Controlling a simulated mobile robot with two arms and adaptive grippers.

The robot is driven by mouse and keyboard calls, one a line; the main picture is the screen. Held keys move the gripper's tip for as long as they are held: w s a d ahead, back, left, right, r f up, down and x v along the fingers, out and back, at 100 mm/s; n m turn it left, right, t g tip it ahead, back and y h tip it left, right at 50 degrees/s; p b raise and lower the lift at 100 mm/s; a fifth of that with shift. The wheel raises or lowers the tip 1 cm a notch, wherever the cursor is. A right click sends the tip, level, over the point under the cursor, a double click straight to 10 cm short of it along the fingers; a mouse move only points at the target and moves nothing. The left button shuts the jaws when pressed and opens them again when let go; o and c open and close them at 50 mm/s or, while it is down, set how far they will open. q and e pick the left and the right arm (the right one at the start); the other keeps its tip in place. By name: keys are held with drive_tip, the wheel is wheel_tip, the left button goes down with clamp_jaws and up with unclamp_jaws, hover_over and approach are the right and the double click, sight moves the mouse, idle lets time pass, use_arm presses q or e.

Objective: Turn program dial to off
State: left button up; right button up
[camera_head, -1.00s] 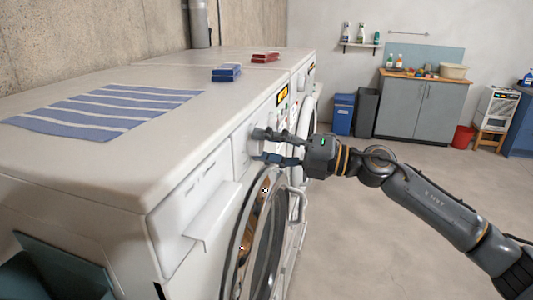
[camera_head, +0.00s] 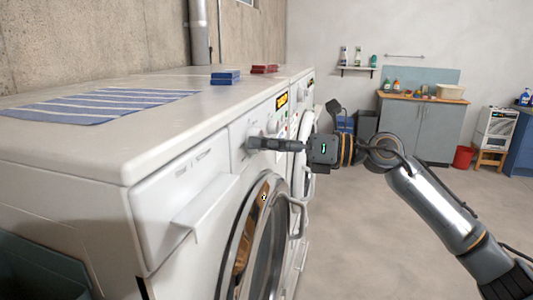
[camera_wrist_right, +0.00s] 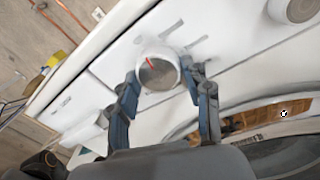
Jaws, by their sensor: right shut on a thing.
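The program dial (camera_wrist_right: 158,71) is a round knob with a grey face and a red mark at its upper left in the right wrist view. It sits on the white front panel of the nearer washing machine (camera_head: 185,170). My right gripper (camera_wrist_right: 160,78) is shut on the dial, one blue-grey finger on each side. In the head view the right gripper (camera_head: 253,144) reaches the panel from the right, and its fingers hide the dial. My left gripper is in neither view.
The round door (camera_head: 262,235) is below the dial, with its handle (camera_head: 299,215) sticking out. Open floor is at right.

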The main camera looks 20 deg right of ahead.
drive_tip(key=shift+f+n+b, duration=0.15)
drive_tip(key=shift+n+b, duration=0.3)
drive_tip(key=shift+n, duration=0.35)
drive_tip(key=o, duration=1.2)
drive_tip(key=shift+w, duration=0.1)
drive_tip(key=shift+c, duration=0.2)
drive_tip(key=v, duration=1.2)
drive_tip(key=shift+r, duration=0.25)
